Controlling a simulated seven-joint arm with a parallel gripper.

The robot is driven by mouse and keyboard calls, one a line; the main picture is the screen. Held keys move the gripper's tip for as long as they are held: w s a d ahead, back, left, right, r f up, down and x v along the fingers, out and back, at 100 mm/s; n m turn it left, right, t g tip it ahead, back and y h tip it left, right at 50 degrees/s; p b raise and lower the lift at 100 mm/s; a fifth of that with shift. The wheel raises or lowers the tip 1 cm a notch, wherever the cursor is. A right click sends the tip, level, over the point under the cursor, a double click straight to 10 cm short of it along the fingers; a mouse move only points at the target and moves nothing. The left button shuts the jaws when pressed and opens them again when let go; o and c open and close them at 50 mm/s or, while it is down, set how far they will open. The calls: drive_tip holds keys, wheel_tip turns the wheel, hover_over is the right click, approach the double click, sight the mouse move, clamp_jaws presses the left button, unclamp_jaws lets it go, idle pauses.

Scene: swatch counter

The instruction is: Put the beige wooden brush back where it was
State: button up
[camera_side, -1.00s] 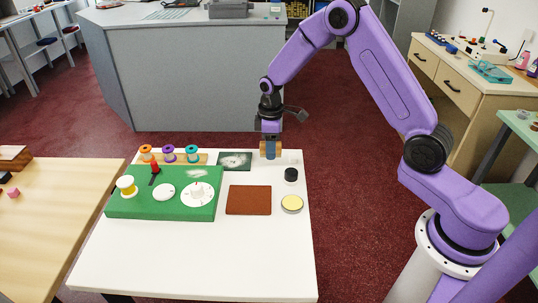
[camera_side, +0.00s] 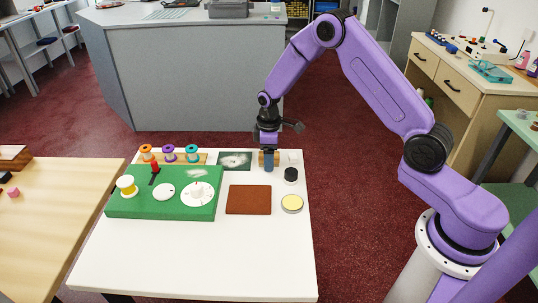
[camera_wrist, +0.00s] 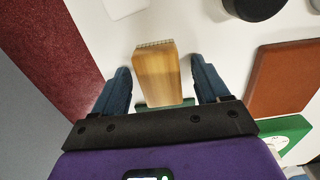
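The beige wooden brush (camera_wrist: 158,76) is between the two blue fingers of my gripper (camera_wrist: 163,88) in the wrist view, with its bristle edge at the far end. A gap shows on each side of it, so my gripper is open around the brush. In the side view my gripper (camera_side: 269,165) is low at the back right of the white table, and the brush (camera_side: 262,159) is partly hidden behind the near finger. The brush appears to be down at the tabletop, just right of the dark card (camera_side: 235,160); exact contact is hidden.
A black-lidded jar (camera_side: 291,174), a small white block (camera_side: 293,157), a yellow-topped tin (camera_side: 292,203) and a brown pad (camera_side: 248,200) are close by. A green board (camera_side: 150,208) with dials and a spool rack (camera_side: 180,158) stand left. The front of the white table (camera_side: 190,260) is clear.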

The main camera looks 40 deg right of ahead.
wheel_tip(320, 180, up, 12)
drive_tip(key=s+a+r, duration=0.4)
drive_tip(key=s+a, duration=0.2)
drive_tip(key=s, duration=0.1)
drive_tip(key=s+r+n, duration=0.1)
drive_tip(key=s, duration=1.4)
drive_tip(key=s+d+r+n, duration=0.1)
drive_tip(key=s+r+n, duration=0.1)
drive_tip(key=s, duration=1.3)
drive_tip(key=shift+n, duration=0.3)
